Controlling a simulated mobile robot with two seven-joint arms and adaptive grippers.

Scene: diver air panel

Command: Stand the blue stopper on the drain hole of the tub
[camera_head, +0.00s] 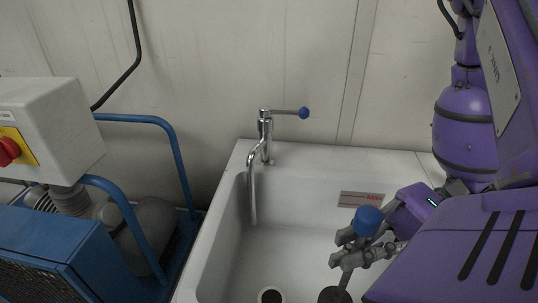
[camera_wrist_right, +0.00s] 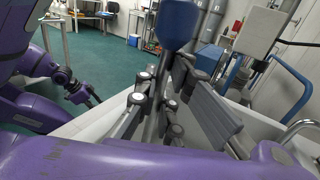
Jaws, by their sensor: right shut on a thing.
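The blue stopper shows its blue knob (camera_head: 368,219) above my right gripper (camera_head: 352,248), with a grey stem running down to a dark disc (camera_head: 334,295) at the lower edge of the head view. My right gripper is shut on the stem, and the stopper tilts. The knob also shows in the right wrist view (camera_wrist_right: 179,24). The dark drain hole (camera_head: 270,296) lies in the floor of the white tub (camera_head: 218,250), left of the disc and apart from it in the picture. My left gripper (camera_wrist_right: 86,97) shows small at the left of the right wrist view; its jaws are unclear.
A chrome tap (camera_head: 265,135) with a blue-ended lever stands on the tub's back rim, its spout hanging into the tub. Left of the tub are a blue-framed machine (camera_head: 160,122) and a grey box with a red knob (camera_head: 8,152). The tub floor around the drain looks clear.

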